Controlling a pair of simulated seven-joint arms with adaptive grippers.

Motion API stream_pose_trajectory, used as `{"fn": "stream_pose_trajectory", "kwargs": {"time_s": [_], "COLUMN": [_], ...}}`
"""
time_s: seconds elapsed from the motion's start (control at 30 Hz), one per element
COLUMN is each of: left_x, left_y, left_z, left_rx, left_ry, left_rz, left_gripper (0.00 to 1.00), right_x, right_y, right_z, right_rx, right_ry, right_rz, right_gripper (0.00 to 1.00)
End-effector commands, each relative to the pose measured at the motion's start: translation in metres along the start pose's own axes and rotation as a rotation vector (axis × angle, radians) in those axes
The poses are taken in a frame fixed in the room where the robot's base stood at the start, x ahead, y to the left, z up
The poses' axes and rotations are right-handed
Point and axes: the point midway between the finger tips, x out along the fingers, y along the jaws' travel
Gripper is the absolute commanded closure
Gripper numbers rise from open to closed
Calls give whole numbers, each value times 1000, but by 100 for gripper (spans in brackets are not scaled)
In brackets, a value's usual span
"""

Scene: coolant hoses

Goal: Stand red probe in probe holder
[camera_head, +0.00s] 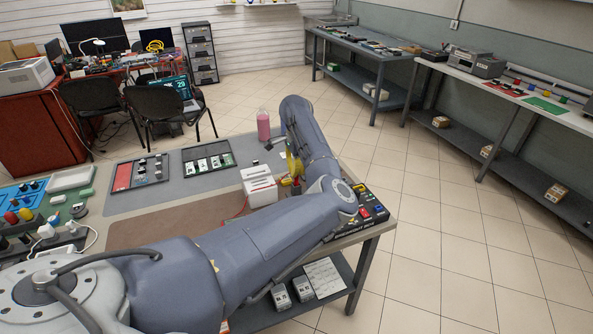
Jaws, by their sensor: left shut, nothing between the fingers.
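My left arm comes in from the lower left and bends up over the right end of the near table. My left gripper (271,143) is small and dark in this view, partly hidden by my own wrist; it is shut and empty, near the pink bottle. A thin red lead (240,208) runs beside a white box (259,186). A small yellow and red item (292,168) shows between the box and my forearm, partly covered. I cannot make out clearly which piece is the red probe or the probe holder. My right gripper is not in view.
A bottle of pink liquid (263,125) stands at the table's back edge. Two dark trays, one with a red part (123,177) and one with pale pieces (209,163), lie on the grey mat. A panel with coloured buttons (367,211) sits at the right end. Brown mat is partly clear.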

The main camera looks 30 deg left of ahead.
Motion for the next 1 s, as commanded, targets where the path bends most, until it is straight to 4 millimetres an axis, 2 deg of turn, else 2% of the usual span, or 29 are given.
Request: {"fn": "stream_pose_trajectory", "kwargs": {"time_s": [0.53, 1.0], "left_x": [1, 12], "left_y": [0, 0], "left_z": [0, 0], "left_rx": [0, 0], "left_ry": [0, -1], "left_rz": [0, 1], "left_gripper": [100, 100], "right_x": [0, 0], "right_y": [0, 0], "right_z": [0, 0], "right_rx": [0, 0], "right_ry": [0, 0], "right_rz": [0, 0], "right_gripper": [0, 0]}}
